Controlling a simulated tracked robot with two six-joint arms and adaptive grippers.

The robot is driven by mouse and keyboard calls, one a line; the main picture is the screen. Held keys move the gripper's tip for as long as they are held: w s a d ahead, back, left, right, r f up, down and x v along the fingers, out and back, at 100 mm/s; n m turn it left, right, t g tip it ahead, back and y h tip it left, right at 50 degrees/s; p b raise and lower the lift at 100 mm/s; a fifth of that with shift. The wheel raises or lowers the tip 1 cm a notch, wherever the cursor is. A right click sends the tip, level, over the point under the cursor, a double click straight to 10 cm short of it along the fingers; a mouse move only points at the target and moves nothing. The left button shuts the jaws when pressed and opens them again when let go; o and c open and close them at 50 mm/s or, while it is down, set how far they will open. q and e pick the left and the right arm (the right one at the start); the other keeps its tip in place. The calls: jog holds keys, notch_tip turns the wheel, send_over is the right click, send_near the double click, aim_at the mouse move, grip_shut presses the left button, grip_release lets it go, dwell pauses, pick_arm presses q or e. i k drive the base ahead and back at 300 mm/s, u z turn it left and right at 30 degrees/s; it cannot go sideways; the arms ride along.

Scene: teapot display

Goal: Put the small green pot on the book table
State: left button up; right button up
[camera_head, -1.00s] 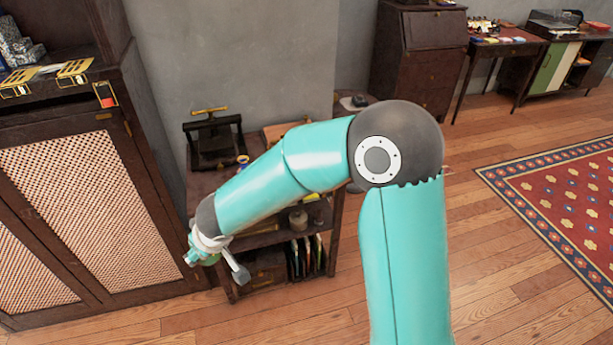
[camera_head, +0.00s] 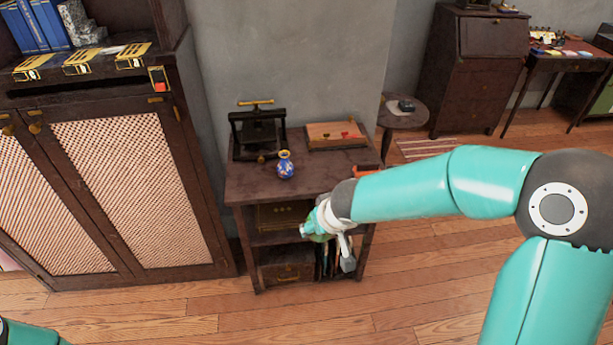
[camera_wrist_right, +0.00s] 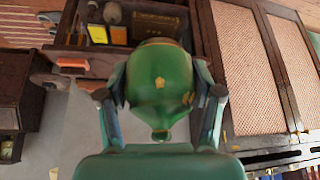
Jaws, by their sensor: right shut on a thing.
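The small green pot (camera_wrist_right: 160,80) fills the middle of the right wrist view, with a finger of my right gripper (camera_wrist_right: 160,100) on each side. The gripper is shut on it. In the head view my right gripper (camera_head: 322,225) is in front of the small dark wooden table's front edge, and only a bit of green pot (camera_head: 318,238) shows under it. The table (camera_head: 245,188), with thin books (camera_head: 328,262) on its lower shelf, stands against the grey wall. I cannot tell the exact gap between pot and table. My left gripper is out of view.
On the tabletop stand a black press (camera_head: 257,135), a blue patterned vase (camera_head: 286,166) and a flat wooden box (camera_head: 335,135). The top's front left is bare. A tall cabinet (camera_head: 130,180) is close on the left; a round side table (camera_head: 404,112) is behind right.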

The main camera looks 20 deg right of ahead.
aim_at(321, 172)
jog(key=z, duration=0.1)
jog(key=i, duration=1)
jog(key=u, duration=0.1)
